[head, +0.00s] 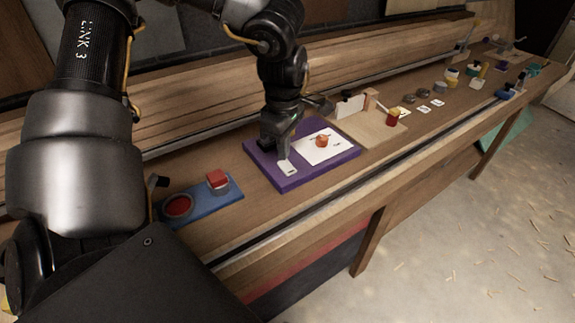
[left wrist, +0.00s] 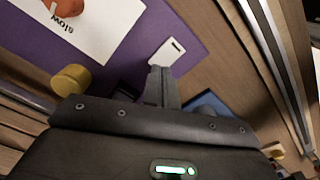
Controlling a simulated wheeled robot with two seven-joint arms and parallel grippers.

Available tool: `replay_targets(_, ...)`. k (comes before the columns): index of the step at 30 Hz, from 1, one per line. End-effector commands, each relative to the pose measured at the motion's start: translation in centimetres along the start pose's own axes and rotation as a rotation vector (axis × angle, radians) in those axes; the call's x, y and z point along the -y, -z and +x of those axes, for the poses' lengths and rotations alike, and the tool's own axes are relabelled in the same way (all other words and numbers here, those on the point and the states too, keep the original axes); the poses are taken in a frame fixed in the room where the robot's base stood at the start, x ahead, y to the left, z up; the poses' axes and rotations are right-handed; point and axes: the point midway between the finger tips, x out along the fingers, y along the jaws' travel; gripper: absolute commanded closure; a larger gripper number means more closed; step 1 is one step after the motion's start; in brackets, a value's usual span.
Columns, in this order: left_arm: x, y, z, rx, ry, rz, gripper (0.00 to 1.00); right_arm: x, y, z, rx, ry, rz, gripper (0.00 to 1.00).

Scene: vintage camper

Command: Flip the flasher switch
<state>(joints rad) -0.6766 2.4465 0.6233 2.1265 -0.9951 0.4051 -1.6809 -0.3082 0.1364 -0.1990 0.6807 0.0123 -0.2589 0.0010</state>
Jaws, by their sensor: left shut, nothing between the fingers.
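A purple board (head: 325,160) lies on the workbench. On it is a white card (head: 316,150) bearing an orange dome (head: 322,141); the card shows the word "slow" in the left wrist view (left wrist: 100,35). A small white plate (head: 287,168) is near the board's front corner and also shows in the left wrist view (left wrist: 168,50). A switch lever on it cannot be made out. My left gripper (head: 282,153) is shut and empty, pointing down over the board. Its tips (left wrist: 160,74) are right beside the small plate; contact is unclear. My right gripper is out of view.
A blue board (head: 205,202) with a red button and a red block is to the left. A wooden stand (head: 373,124) is to the right, with several small items farther along the bench. A yellow knob (left wrist: 71,79) is beside my left gripper.

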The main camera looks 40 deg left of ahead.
Motion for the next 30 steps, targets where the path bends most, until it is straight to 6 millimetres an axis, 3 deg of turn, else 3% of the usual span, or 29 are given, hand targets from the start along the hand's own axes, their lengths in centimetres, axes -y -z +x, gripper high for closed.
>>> replay_targets(30,0.01,0.0,0.66,0.0,0.0,0.0,1.0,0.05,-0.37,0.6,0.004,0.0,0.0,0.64)
